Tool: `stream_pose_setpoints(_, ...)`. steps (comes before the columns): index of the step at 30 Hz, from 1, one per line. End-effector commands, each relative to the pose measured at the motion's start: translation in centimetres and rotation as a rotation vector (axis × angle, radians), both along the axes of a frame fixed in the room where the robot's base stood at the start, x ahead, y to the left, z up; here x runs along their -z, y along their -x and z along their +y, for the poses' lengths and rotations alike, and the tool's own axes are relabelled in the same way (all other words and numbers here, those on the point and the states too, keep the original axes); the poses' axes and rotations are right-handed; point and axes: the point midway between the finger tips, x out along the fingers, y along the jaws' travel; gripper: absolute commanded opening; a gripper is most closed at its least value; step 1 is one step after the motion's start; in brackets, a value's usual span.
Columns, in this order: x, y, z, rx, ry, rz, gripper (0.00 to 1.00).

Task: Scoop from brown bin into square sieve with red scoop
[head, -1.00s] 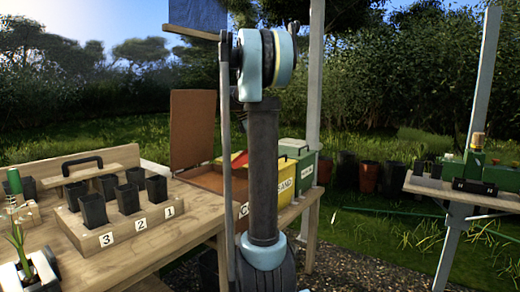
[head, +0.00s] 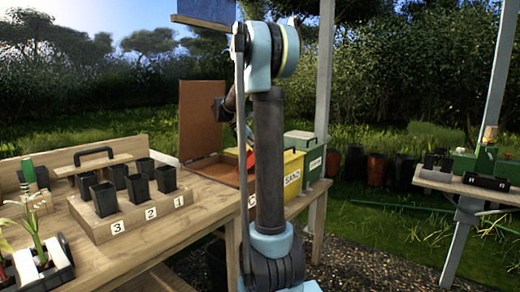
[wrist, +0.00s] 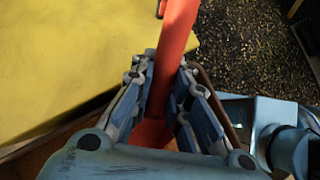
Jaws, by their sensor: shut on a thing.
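My gripper (wrist: 166,80) is shut on the red scoop (wrist: 176,35) in the wrist view, with the long red handle between its fingers. The scoop's bowl is not clear to see. In the head view, a bit of the red scoop (head: 250,159) shows beside my arm, over the bins. The brown bin (head: 222,181) stands on the bench behind my arm, its brown lid (head: 203,120) raised upright. Its contents are hard to make out. I cannot make out a square sieve in either view.
A yellow bin (head: 292,168) marked SAND and a green bin (head: 312,140) stand right of the brown bin. The yellow top (wrist: 80,60) fills the wrist view's left. A numbered wooden block (head: 140,215) with black pots is at the left. A post (head: 322,80) stands behind.

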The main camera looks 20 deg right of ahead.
Motion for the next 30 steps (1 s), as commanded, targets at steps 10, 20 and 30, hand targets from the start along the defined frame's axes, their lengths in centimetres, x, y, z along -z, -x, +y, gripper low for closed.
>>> stream_pose_setpoints(10, 1.4, -0.1, 1.4, 0.001, -0.013, 0.000, 0.00)
stream_pose_setpoints(20, 2.6, -0.1, 2.7, 0.001, -0.023, 0.000, 0.00)
stream_pose_setpoints(30, 3.9, -0.2, 4.1, 0.001, -0.033, -0.001, 0.00)
